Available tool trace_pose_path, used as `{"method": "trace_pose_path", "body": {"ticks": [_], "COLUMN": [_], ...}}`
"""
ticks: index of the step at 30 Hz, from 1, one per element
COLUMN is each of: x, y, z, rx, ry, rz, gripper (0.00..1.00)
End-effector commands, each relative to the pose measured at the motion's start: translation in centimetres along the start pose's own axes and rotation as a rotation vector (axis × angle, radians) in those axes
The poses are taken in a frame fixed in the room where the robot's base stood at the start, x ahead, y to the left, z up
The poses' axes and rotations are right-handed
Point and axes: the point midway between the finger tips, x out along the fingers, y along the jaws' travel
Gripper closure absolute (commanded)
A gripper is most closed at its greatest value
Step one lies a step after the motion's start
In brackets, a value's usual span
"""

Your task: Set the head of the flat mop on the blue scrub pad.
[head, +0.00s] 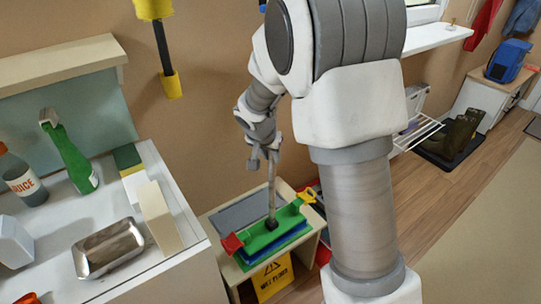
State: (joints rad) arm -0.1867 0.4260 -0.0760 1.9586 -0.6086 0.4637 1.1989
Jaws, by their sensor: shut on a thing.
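My gripper (264,158) is shut on the grey pole of the flat mop (272,187), which stands nearly upright. At its lower end a dark joint meets a long green head (258,241). The blue scrub pad (287,242) shows as a blue strip along the near side of the green head, mostly hidden under it. The head lies lengthwise over the pad. I cannot tell whether they touch.
The pad is on a low wooden shelf unit (209,224) with a grey panel behind. A yellow wet-floor sign (273,278) stands below. A white counter (150,275) with bottles is left.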

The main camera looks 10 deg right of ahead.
Motion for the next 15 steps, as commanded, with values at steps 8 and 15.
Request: {"method": "trace_pose_path", "body": {"ticks": [8, 15], "x": [0.58, 1.08], "y": [-0.08, -0.08], "z": [0.18, 0.43], "rx": [0.000, 0.000], "ry": [0.004, 0.004], "rz": [-0.003, -0.003], "gripper": [1.00, 1.00]}}
